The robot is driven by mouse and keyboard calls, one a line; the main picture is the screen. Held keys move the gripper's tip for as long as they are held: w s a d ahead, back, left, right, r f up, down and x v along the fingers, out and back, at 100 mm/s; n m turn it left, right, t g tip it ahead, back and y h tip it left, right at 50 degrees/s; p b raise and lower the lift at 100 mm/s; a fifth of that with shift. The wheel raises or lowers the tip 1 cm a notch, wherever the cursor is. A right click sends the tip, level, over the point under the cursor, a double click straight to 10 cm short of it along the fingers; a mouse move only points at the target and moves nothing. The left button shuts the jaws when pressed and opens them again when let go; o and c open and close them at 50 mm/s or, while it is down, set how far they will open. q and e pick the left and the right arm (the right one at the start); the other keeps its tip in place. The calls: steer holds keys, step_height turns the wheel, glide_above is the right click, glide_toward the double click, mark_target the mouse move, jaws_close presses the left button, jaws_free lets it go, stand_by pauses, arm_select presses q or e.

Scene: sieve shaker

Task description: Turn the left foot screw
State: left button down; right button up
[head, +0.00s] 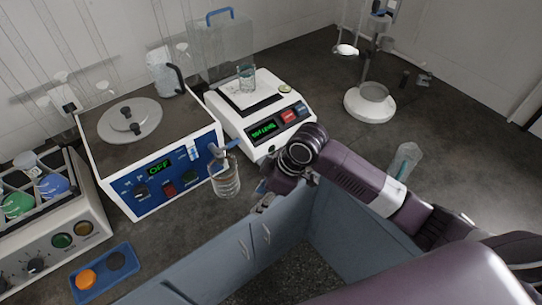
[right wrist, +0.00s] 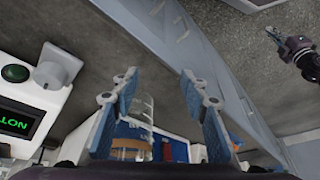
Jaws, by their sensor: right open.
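The white balance (head: 241,124) stands on the bench with a green display that seems to read NOT LEVEL. Its display end also shows at the left of the right wrist view (right wrist: 20,148). A pale grey knob (right wrist: 58,66) by that display looks like a foot screw; I cannot tell for sure which one. In the head view the foot screws are not clear. My right gripper (head: 264,194) is by the bench's front edge, near the balance. In the right wrist view it is open (right wrist: 158,85), with nothing between its fingers and the knob off to the left. My left gripper (right wrist: 277,40) seems to show there, small.
A glass vessel (head: 404,160) stands right of my right arm. A white-based stand (head: 370,106) is at the back right. Blue cabinets (head: 225,255) lie below the edge.

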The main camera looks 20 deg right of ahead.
steer(key=w+d+r, duration=0.9)
steer(key=w+d, duration=0.1)
steer(key=shift+p+x, duration=0.7)
steer(key=shift+x, duration=3.5)
steer(key=shift+w, duration=0.15)
steer(key=shift+c, duration=0.3)
steer(key=shift+r, duration=0.1)
jaws_close()
steer(key=m+p, duration=0.1)
steer(key=p, duration=0.1)
steer(key=m+h+p, duration=0.1)
steer(key=p, duration=0.2)
steer(key=shift+a+r+t, duration=0.15)
steer(key=shift+r+t, duration=0.1)
steer(key=shift+t, duration=0.15)
steer(key=shift+f+m+p, duration=0.15)
steer(key=shift+m+p, duration=0.3)
steer(key=shift+m, duration=0.25)
steer(key=shift+f, duration=0.15)
